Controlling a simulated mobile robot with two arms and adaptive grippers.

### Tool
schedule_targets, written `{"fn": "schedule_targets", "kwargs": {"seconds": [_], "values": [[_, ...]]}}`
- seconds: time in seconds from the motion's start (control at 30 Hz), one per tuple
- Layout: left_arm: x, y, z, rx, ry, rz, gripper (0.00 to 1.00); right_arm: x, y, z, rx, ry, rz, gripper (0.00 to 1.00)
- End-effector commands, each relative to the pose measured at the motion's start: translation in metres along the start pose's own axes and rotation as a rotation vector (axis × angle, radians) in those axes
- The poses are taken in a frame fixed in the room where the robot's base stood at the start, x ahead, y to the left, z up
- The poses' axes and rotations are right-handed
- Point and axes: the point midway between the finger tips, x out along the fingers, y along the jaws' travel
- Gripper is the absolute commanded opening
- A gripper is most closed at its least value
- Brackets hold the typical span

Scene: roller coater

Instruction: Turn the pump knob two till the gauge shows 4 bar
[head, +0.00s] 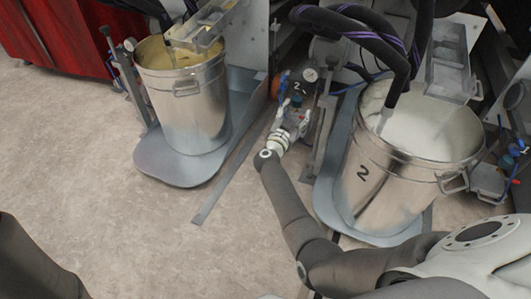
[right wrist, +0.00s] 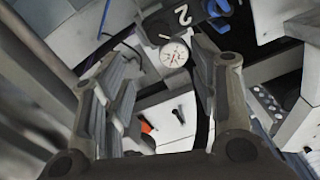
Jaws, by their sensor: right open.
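My right gripper (head: 294,113) is in front of the pump fittings between the two metal buckets. In the right wrist view its two fingers (right wrist: 165,72) are spread apart with nothing gripped between them. A dark part marked "2" (right wrist: 183,15) is beside the gauge. A small blue part (head: 296,101) shows at the gripper; I cannot tell whether it is the knob. My left gripper is out of view.
A bucket with yellowish contents (head: 187,110) stands on a grey platform at left. A bucket marked "2" (head: 385,190) with white contents stands close to my right arm. Dark hoses (head: 370,40) hang above. The floor (head: 70,150) at left is clear.

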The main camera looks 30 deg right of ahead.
Motion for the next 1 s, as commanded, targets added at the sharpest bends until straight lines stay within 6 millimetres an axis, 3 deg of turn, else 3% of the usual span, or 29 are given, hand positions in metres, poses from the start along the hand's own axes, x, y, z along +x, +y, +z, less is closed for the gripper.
{"fn": "schedule_targets", "kwargs": {"seconds": [0.03, 0.47, 1.0], "values": [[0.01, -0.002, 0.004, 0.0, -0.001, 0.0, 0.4, -0.001, -0.002, -0.007, -0.007, -0.002, -0.01, 0.54], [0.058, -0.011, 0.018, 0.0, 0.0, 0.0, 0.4, -0.019, -0.018, -0.019, -0.074, -0.029, -0.123, 0.54], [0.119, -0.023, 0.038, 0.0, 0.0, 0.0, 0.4, -0.051, -0.033, -0.026, -0.161, -0.101, -0.27, 0.54]]}}
